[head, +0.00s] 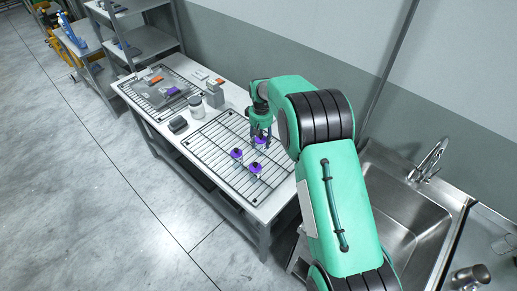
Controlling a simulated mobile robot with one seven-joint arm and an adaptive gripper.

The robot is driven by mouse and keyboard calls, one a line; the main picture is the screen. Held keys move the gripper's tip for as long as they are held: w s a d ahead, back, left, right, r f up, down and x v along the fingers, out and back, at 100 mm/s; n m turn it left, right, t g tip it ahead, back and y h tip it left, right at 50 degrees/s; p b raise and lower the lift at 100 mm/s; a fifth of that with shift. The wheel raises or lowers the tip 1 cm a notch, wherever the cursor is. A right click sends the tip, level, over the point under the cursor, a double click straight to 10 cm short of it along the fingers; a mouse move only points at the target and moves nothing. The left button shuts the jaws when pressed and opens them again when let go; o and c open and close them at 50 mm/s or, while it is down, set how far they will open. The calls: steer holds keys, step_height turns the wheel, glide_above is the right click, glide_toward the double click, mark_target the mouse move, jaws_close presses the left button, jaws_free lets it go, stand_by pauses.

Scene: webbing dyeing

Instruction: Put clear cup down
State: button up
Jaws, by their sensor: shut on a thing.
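My gripper (261,136) points down over the wire rack (208,150) on the white table. It is shut on the clear cup (261,141), which shows as a small purple patch between and below the fingers. The fingers hide most of the cup, and I cannot tell whether its bottom touches the rack. Two similar small items with purple tops stand on the same rack, one to the left (237,153) and one nearer the front (256,168).
A second rack (140,88) with a tray and small items is at the table's far left. White jars (196,106), a grey box (215,94) and a dark object (178,124) stand between the racks. A sink (405,225) is at right. The front rack's left part is clear.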

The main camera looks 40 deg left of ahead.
mark_target(261, 135)
steer(key=shift+f, duration=0.9)
steer(key=shift+f, duration=1.85)
steer(key=shift+f, duration=0.15)
steer(key=o, duration=1.3)
step_height(261, 135, up, 12)
steer(key=shift+r, duration=0.15)
